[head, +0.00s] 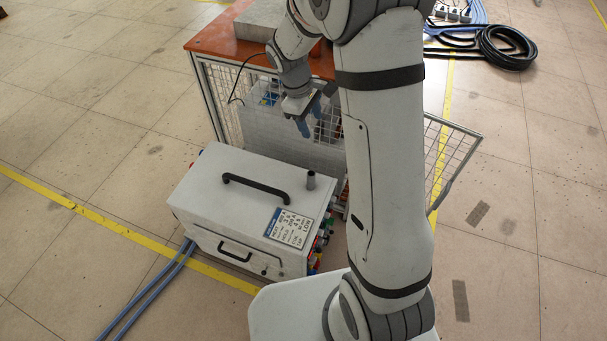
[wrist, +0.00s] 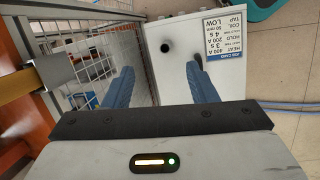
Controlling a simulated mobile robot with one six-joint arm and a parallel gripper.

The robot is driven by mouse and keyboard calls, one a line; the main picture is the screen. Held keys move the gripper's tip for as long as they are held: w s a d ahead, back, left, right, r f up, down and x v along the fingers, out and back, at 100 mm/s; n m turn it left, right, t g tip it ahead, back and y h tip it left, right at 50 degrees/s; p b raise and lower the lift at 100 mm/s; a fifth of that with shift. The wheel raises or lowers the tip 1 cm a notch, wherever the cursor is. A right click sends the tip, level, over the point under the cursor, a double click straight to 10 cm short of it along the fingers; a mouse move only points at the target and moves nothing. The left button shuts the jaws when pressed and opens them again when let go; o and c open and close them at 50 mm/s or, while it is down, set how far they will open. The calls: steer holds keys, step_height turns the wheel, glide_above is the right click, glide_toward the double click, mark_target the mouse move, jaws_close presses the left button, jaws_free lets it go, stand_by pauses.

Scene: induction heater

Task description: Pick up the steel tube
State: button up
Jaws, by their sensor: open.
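The steel tube (head: 311,180) is a short dark cylinder standing upright on top of the white heater box (head: 240,205), near its right end. In the wrist view the tube (wrist: 167,46) shows end-on as a dark round shape, between the lines of the two fingers and beyond their tips. My gripper (head: 309,119) has blue fingers and is open and empty, above and behind the tube in the head view. The fingers of my gripper (wrist: 160,68) stand well apart in the wrist view and do not touch the tube.
The box has a black top handle (head: 256,188), a label (head: 288,227) and coloured connectors on its right side. A wire-mesh cage with an orange top (head: 215,38) stands behind it. A mesh door (head: 452,152) swings out at right. Blue cables lie on the floor at left.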

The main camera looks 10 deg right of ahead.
mark_target(311, 174)
steer(key=w+f+n+b, duration=0.1)
steer(key=f+b, duration=0.1)
steer(key=f, duration=0.7)
steer(key=w+d+f+n+b, duration=0.1)
steer(key=f+b, duration=0.1)
steer(key=f, duration=0.8)
steer(key=w+f+n+g+h+b, duration=0.1)
steer(key=f+n+b, duration=0.1)
steer(key=f, duration=0.8)
steer(key=shift+w+d, duration=0.1)
steer(key=shift+d, duration=0.15)
steer(key=shift+r, duration=0.1)
steer(key=shift+c, duration=0.2)
jaws_close()
